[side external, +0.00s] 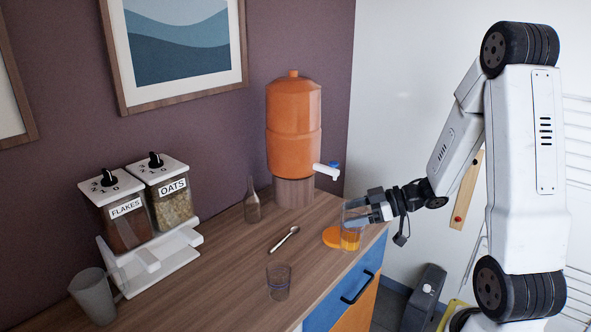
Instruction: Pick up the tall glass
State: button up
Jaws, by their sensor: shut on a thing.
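The tall glass (351,240) is clear and shows orange in its lower part. It stands upright near the right edge of the wooden counter (215,275), beside or over an orange disc (331,237). I cannot tell whether its base touches the counter. My gripper (359,214) reaches in from the right and is shut on the upper part of the glass. The fingers hide part of its rim and side.
A short clear glass (279,281) stands at the front edge. A spoon (285,239), a bottle (252,200) and an orange dispenser (294,130) with a tap (328,171) are near. A cereal dispenser (150,215) and grey mug (92,296) stand left.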

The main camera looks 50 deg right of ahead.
jog(key=shift+s+a+r, duration=0.15)
jog(key=shift+s+r, duration=0.1)
jog(key=shift+s, duration=0.3)
jog(key=shift+s+a+r, duration=0.1)
jog(key=shift+s+r, duration=0.15)
jog(key=shift+s, duration=0.25)
jog(key=w+d+f+m+t+h, duration=0.1)
jog(key=w+d+f+m+h, duration=0.3)
jog(key=w+d, duration=0.6)
jog(key=w+d+f+m+t+h, duration=0.1)
jog(key=w+d+f+m+h, duration=0.4)
jog(key=w+d, duration=0.6)
jog(key=shift+w+d+f+h, duration=0.15)
jog(key=shift+d+f+h, duration=0.4)
jog(key=shift+d, duration=1.2)
jog(key=shift+f, duration=1.3)
jog(key=shift+f, duration=0.1)
